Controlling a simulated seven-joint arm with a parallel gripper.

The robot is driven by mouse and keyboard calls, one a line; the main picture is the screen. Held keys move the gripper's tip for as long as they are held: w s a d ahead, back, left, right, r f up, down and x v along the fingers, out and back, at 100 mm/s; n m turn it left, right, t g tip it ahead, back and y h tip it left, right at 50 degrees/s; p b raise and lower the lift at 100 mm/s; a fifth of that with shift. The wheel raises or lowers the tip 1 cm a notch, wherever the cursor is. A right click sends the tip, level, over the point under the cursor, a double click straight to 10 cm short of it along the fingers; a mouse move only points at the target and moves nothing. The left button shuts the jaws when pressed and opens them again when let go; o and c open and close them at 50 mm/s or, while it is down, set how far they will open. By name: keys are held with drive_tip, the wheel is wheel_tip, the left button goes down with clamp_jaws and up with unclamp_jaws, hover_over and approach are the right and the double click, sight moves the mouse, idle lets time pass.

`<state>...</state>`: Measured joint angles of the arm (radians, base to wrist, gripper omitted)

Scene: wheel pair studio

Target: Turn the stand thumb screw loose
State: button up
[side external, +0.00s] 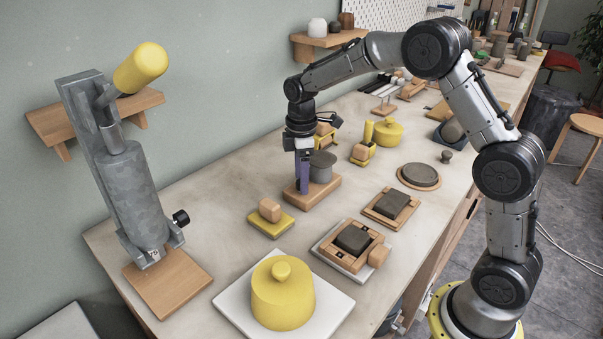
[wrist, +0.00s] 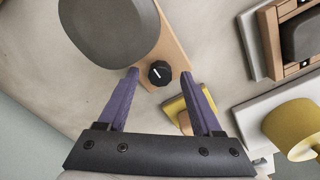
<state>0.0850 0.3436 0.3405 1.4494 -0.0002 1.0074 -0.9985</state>
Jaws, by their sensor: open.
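A black round knob (wrist: 160,73) with a white line sits near the end of a wooden base, which also bears a grey rounded body (wrist: 110,25). In the wrist view the knob lies between the fingertips of my gripper (wrist: 160,74), with a gap on each side. My gripper is open, with purple fingers. In the side view my gripper (side external: 304,188) points down at the near end of that wooden base (side external: 325,193), in front of the grey body (side external: 321,167). The knob is hidden there. Fingertip height over the base is hard to tell.
A tall grey stand (side external: 130,190) with a yellow handle and a black side knob (side external: 181,217) stands at left. A yellow block with a wooden roller (side external: 270,210) is close to my gripper. A yellow lidded pot (side external: 283,295) and wooden frames (side external: 345,252) stand nearer the front.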

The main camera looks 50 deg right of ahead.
wheel_tip(320, 180, up, 14)
idle(0.6)
drive_tip(key=s+a+r+m+t, duration=0.1)
drive_tip(key=s+r+t, duration=0.1)
drive_tip(key=s+r, duration=0.45)
drive_tip(key=s+a+r+t, duration=0.1)
drive_tip(key=s+a+r, duration=0.15)
drive_tip(key=s, duration=0.65)
drive_tip(key=s+f+m+t, duration=0.2)
drive_tip(key=s+f+m, duration=0.7)
drive_tip(key=s, duration=0.5)
drive_tip(key=shift+a+f+t, duration=0.2)
drive_tip(key=shift+f+t, duration=0.1)
drive_tip(key=shift+f, duration=0.5)
